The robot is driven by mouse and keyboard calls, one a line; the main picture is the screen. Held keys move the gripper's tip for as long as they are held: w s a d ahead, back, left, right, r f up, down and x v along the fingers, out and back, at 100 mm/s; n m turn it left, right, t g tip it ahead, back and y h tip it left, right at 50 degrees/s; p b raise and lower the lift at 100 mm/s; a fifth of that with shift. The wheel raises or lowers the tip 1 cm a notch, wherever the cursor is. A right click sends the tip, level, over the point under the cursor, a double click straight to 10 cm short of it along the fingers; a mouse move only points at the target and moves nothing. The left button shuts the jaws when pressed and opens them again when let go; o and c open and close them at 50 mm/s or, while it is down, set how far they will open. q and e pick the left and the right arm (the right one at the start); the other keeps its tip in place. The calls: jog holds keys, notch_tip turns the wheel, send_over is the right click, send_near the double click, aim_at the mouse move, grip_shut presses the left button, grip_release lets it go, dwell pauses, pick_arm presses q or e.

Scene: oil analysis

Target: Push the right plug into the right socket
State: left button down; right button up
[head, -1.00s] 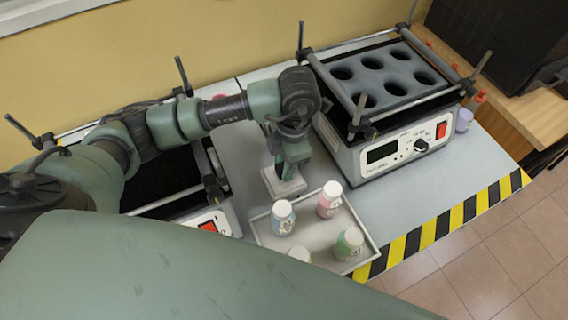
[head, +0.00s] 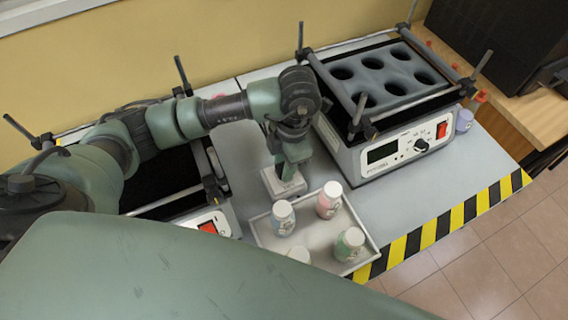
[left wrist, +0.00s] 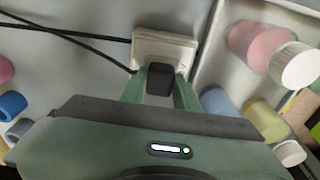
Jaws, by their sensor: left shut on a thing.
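A white socket block (head: 285,187) stands on the table between the two shaker machines. In the left wrist view the socket block (left wrist: 165,42) lies just beyond my fingertips. My left gripper (head: 284,172) is over it, pointing down; in the left wrist view the gripper (left wrist: 160,86) is shut on a black plug (left wrist: 160,76). The plug is at the block's near edge and overlaps it; I cannot tell how deep it sits. Two black cables (left wrist: 85,33) run from the left to the block. The other plug and the socket holes cannot be made out. My right gripper is not in view.
A white tray (head: 264,238) with several capped bottles, pink (head: 329,199) and blue (head: 283,217) among them, is close in front of the block. A shaker machine (head: 350,145) stands to the right, another (head: 228,220) to the left. Striped tape (head: 445,222) marks the table's front edge.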

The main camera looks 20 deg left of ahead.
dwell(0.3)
pick_arm(q)
jog(key=shift+f+b, duration=0.65)
jog(key=shift+b, duration=0.1)
jog(key=c, duration=1)
grip_release()
jog(key=shift+o, duration=0.2)
jog(key=shift+r, duration=0.1)
jog(key=r, duration=0.7)
jog(key=shift+w+d+r, duration=0.3)
jog(key=shift+w+r, duration=0.05)
